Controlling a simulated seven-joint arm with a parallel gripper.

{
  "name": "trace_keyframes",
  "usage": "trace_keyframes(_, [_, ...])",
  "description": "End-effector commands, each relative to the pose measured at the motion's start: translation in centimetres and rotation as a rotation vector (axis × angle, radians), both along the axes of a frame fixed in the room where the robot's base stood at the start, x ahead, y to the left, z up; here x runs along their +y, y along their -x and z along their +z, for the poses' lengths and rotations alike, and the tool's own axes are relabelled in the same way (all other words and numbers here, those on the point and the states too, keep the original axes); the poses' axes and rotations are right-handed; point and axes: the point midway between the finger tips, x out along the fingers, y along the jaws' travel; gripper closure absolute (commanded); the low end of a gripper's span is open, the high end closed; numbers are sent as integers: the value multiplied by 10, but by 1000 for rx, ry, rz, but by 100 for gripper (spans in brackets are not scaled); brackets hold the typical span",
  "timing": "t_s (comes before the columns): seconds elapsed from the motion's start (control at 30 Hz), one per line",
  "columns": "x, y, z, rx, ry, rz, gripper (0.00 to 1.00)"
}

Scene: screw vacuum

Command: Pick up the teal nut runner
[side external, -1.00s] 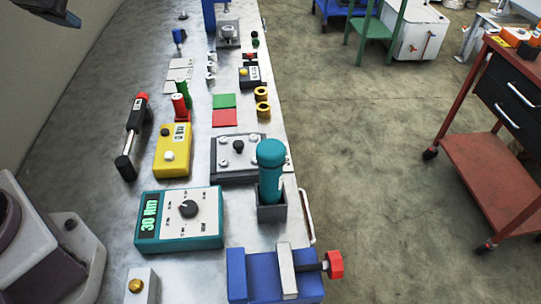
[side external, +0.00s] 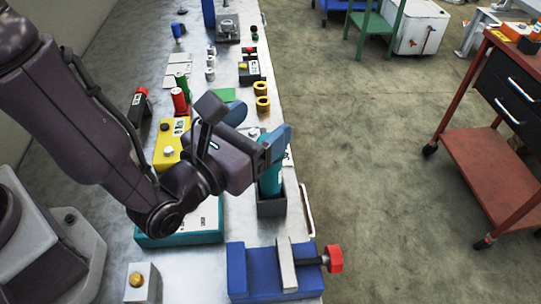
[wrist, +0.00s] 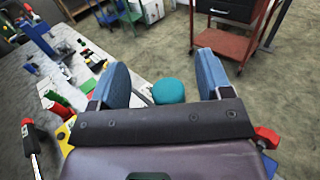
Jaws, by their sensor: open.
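The teal nut runner (side external: 271,182) stands upright in a dark grey square holder (side external: 271,208) near the bench's right edge. Its upper part is hidden behind my gripper in the side view. My gripper (side external: 260,126) is at the nut runner's top, with two blue fingers spread apart. In the wrist view, the rounded teal top of the nut runner (wrist: 169,92) shows between the open fingers of my gripper (wrist: 163,77), nearer the middle of the gap. I cannot tell whether either finger touches it.
A blue vise (side external: 265,272) with a red knob (side external: 334,258) sits just in front of the holder. A teal meter box (side external: 180,238), partly hidden by my arm, and a yellow box (side external: 168,150) stand to the left. Open floor lies right of the bench.

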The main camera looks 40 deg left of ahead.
Motion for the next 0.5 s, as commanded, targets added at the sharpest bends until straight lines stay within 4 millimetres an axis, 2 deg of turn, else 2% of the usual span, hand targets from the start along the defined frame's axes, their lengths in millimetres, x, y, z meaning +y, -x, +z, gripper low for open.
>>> trace_keyframes(0.03, [0,0,-20,4,-8,0,28])
trace_keyframes(0.1, [0,0,-37,3,-4,1,28])
trace_keyframes(0.37, [1,-1,-69,1,1,3,28])
trace_keyframes(0.5, [1,0,-92,3,-1,4,28])
